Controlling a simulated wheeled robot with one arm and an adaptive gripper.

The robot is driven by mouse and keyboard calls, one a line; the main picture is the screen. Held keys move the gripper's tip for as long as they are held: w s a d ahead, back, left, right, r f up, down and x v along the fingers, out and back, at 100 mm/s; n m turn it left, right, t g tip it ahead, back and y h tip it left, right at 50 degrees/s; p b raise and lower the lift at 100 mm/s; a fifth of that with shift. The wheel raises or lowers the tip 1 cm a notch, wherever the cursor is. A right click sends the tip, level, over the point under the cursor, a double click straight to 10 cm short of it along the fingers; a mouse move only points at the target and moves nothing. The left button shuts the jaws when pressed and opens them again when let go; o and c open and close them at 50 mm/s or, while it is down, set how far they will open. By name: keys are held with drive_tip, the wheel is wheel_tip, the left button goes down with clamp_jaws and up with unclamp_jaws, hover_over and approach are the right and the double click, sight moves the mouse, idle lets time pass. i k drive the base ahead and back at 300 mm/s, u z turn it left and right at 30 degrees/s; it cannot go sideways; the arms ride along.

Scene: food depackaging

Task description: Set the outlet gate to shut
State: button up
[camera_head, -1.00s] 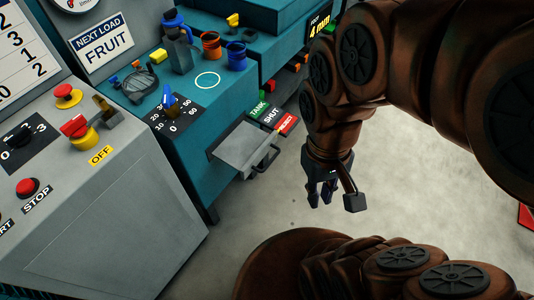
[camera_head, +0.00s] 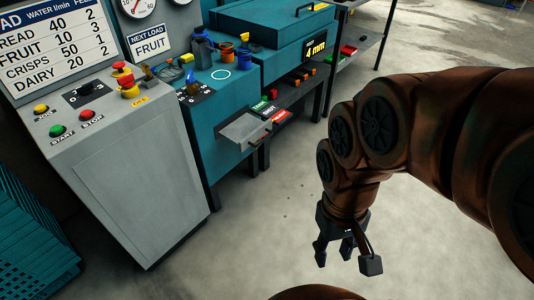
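The outlet gate looks to be the grey plate (camera_head: 243,132) jutting from the front of the teal machine, with a thin dark handle (camera_head: 257,152) at its outer edge. Behind it are a green TANK label (camera_head: 260,104), a black SHUT label (camera_head: 269,110) and a red REJECT label (camera_head: 281,115). The handle's end lies on the REJECT side, but I cannot tell exactly which label it marks. My gripper (camera_head: 334,254) hangs over the bare floor, right of and nearer than the gate, touching nothing. Its fingers are apart and empty.
A grey console (camera_head: 130,150) with START and STOP buttons stands left of the teal machine (camera_head: 205,150). A dark shelf (camera_head: 345,50) stands at the back right. Teal slatted crates (camera_head: 30,240) are at the lower left. The floor (camera_head: 260,225) before the gate is clear.

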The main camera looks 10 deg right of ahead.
sight(260, 137)
drive_tip(key=u, duration=0.6)
drive_tip(key=i, duration=1.35)
drive_tip(key=z, duration=0.4)
